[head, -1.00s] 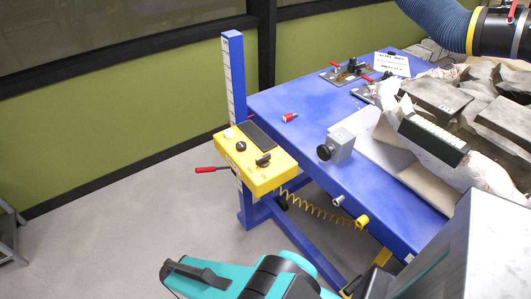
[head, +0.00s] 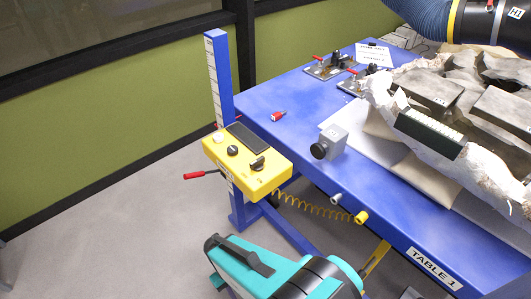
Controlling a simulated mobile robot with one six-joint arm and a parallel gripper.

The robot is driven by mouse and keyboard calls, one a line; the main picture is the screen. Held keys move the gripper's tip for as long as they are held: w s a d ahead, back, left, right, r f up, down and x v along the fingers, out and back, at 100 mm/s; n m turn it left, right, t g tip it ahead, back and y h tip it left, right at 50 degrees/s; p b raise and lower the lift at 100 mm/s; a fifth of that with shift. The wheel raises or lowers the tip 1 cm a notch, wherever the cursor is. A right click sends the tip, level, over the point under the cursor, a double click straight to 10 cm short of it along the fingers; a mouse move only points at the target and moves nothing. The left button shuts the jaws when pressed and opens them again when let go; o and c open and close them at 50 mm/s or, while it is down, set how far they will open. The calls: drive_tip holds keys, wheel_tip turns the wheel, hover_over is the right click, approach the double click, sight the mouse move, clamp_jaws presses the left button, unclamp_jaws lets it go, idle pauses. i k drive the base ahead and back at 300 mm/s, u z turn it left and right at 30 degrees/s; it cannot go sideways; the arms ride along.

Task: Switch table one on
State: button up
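Table one (head: 300,95) is the blue table in the head view, with a "TABLE 1" label (head: 434,268) on its front edge. A yellow control box (head: 246,165) is at its left corner, by a blue upright post (head: 219,80). The box's top has a dark panel (head: 248,137), a white button (head: 217,138), a round black knob (head: 232,151) and a black rotary switch (head: 257,163). The switch's markings are too small to read. A teal and black part of my arm shows at the bottom. I cannot make out my gripper.
A red-handled lever (head: 200,175) sticks out left of the box. A coiled yellow hose (head: 315,208) hangs below the table edge. A grey block with a black knob (head: 330,143) and a jacketed fossil (head: 440,110) are on the table. The floor at left is clear.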

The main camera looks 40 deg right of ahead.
sight(257, 165)
drive_tip(key=z, duration=0.8)
drive_tip(key=k, duration=0.95)
drive_tip(key=u, duration=0.05)
drive_tip(key=i, duration=0.9)
drive_tip(key=z, duration=0.05)
